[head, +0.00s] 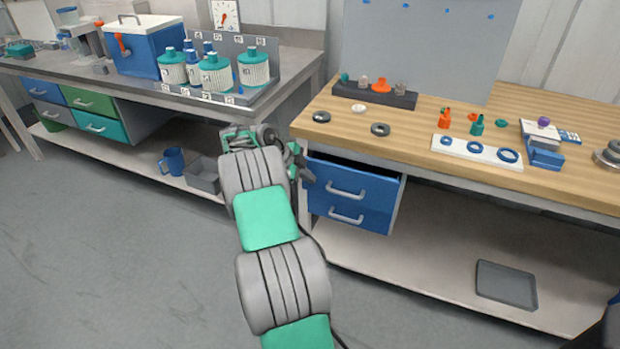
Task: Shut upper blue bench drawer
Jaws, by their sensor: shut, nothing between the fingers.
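The upper blue bench drawer (375,184) is under the wooden bench on the right, with a grey bar handle (347,193) on its front. A dark gap shows above its front edge, so it looks partly pulled out; how far is hard to tell. The lower blue drawer (372,216) is directly below, with its own handle. My gripper (304,170) is at the left edge of the upper drawer, left of the handle, shut and empty. My wrist and arm partly hide it, and I cannot tell whether it touches the drawer.
The wooden bench top (415,115) overhangs the drawers and holds small parts. A grey tray (506,285) lies on the lower shelf. The left bench (290,68) carries teal-lidded vessels; a blue mug (173,161) and grey bin (203,176) sit below. The floor at left is clear.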

